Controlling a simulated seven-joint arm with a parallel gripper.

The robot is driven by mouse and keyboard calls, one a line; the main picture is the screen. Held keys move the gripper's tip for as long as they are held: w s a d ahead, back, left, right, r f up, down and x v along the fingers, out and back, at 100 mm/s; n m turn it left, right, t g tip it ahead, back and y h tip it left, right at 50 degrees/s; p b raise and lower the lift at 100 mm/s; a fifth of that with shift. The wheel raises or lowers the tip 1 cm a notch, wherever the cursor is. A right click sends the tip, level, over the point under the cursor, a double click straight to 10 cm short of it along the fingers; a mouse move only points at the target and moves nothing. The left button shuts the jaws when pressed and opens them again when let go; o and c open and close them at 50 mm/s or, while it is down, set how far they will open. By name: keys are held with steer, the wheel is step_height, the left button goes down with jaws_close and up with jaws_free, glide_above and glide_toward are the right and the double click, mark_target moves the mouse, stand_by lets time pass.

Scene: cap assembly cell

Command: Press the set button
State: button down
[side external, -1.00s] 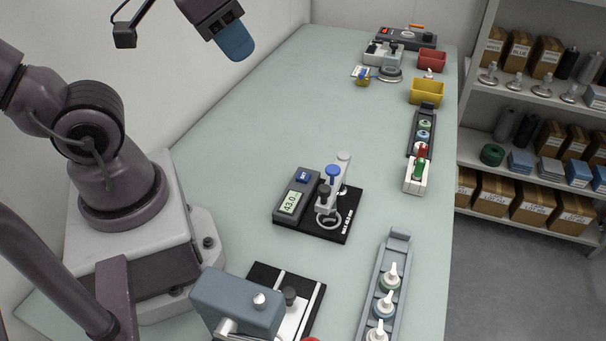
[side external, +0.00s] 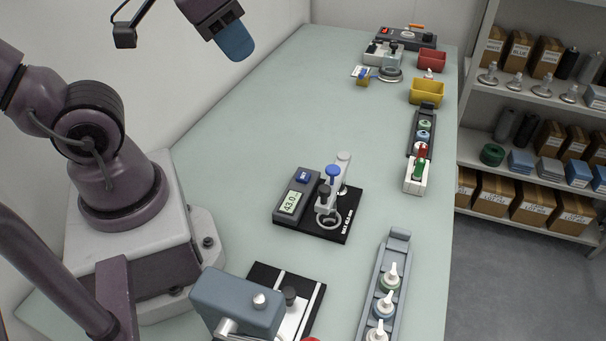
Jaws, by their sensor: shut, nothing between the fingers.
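The gauge unit (side external: 296,196) stands on a black base plate (side external: 337,232) in the middle of the table. A blue button (side external: 303,177) sits at the top of its face, above a lit display (side external: 291,202) that seems to read 43.0; the button's lettering is too small to read surely. Beside it is a grey stand with a blue-topped plunger (side external: 333,170) over a ring. My gripper (side external: 237,45), with blue fingertips, is shut and empty. It hangs at the top of the picture, up and left of the gauge unit, apart from the button.
A grey rack (side external: 372,290) with several capped bottles stands at the front right. A blue-grey fixture (side external: 237,303) is at the front. Another rack (side external: 410,150), a yellow bin (side external: 427,92) and a red bin (side external: 432,60) line the right edge. The table's middle-left is clear.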

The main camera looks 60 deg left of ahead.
steer(key=shift+a, duration=0.1)
steer(key=m+t+h, duration=0.2)
steer(key=m+h, duration=0.3)
steer(key=m, duration=2.9)
glide_above(303, 173)
step_height(303, 173, down, 20)
steer(key=shift+f, duration=0.2)
steer(key=shift+s, duration=0.1)
steer(key=shift+f, duration=4.4)
